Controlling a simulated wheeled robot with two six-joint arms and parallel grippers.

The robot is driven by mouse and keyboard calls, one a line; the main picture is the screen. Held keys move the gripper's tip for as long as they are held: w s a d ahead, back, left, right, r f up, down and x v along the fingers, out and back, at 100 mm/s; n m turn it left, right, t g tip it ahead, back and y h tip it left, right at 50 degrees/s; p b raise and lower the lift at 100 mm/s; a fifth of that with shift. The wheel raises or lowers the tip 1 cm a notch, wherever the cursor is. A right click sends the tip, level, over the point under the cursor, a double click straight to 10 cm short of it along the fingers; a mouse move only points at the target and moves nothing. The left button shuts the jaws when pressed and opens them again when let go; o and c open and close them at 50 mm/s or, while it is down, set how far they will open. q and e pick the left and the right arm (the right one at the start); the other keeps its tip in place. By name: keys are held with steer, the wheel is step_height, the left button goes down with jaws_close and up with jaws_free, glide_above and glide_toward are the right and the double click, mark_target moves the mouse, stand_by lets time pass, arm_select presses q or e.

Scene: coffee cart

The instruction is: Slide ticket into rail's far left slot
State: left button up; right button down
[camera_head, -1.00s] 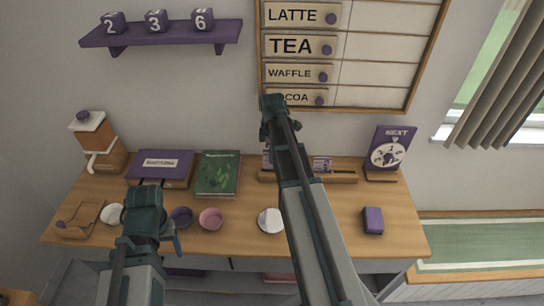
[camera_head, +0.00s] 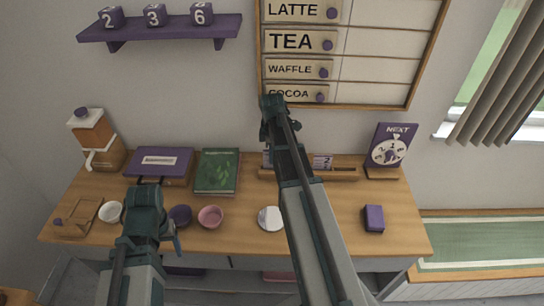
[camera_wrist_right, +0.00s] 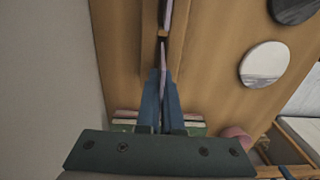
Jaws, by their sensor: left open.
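The wooden rail (camera_head: 345,176) lies along the back of the counter. A ticket (camera_head: 322,162) marked 2 stands in it, right of my right arm. Another ticket (camera_head: 267,158) shows partly at the rail's left end, beside that arm. In the right wrist view, my right gripper (camera_wrist_right: 161,78) has its blue fingers close together on this thin ticket (camera_wrist_right: 162,60), seen edge-on over the rail (camera_wrist_right: 178,35). Whether its lower edge is in a slot is hidden. My left gripper (camera_head: 176,240) is open over the front left counter, its fingers mostly hidden.
A green book (camera_head: 217,172) and purple box (camera_head: 160,164) stand left of the rail. A pink bowl (camera_head: 210,217) and white dish (camera_head: 270,218) lie in front. A NEXT dial sign (camera_head: 390,152) stands right of the rail.

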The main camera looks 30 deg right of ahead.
steer(key=shift+f, duration=0.2)
steer(key=shift+f+b, duration=0.6)
steer(key=shift+b, duration=0.2)
steer(key=c, duration=1)
jaws_free()
steer(key=shift+r, duration=0.1)
step_height(320, 180, up, 14)
steer(key=p, duration=1.4)
steer(key=shift+f, duration=0.2)
